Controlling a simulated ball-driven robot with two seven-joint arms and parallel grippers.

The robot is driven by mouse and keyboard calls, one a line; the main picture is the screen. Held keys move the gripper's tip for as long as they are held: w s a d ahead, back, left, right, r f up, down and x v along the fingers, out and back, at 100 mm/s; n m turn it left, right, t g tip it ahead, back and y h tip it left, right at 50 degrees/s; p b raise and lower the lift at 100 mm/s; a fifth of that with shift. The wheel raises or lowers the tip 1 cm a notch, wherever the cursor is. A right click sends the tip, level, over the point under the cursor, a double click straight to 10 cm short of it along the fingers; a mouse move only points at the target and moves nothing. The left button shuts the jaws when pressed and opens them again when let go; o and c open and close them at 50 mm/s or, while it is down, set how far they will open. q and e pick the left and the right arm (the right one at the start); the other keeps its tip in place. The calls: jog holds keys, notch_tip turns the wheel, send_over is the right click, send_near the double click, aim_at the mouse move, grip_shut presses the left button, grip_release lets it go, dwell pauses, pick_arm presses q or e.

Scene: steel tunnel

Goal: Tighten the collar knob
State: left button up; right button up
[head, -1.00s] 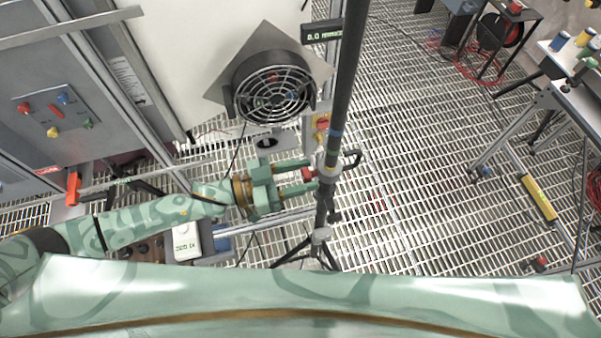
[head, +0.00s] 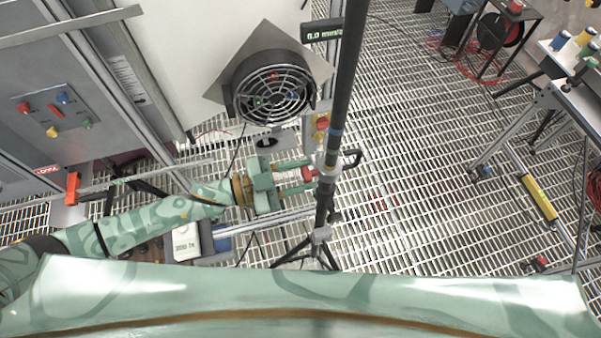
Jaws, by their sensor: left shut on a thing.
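My left gripper (head: 306,174) reaches in from the left. Its two green fingers lie above and below the knob in the picture and are shut on it. The fingers partly cover the knob. My right gripper is not in view.
A round fan (head: 272,88) stands just above my left gripper. A tripod base (head: 312,246) spreads below the pole. A grey panel with coloured buttons (head: 55,113) is at the left. A table (head: 566,105) stands at the right. The grating floor (head: 430,190) right of the pole is mostly clear.

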pick_arm(q)
jog(key=shift+m, duration=1.6)
jog(key=o, duration=1)
jog(key=b+v, duration=0.3)
jog(key=v, duration=1.3)
jog(key=shift+a, duration=0.15)
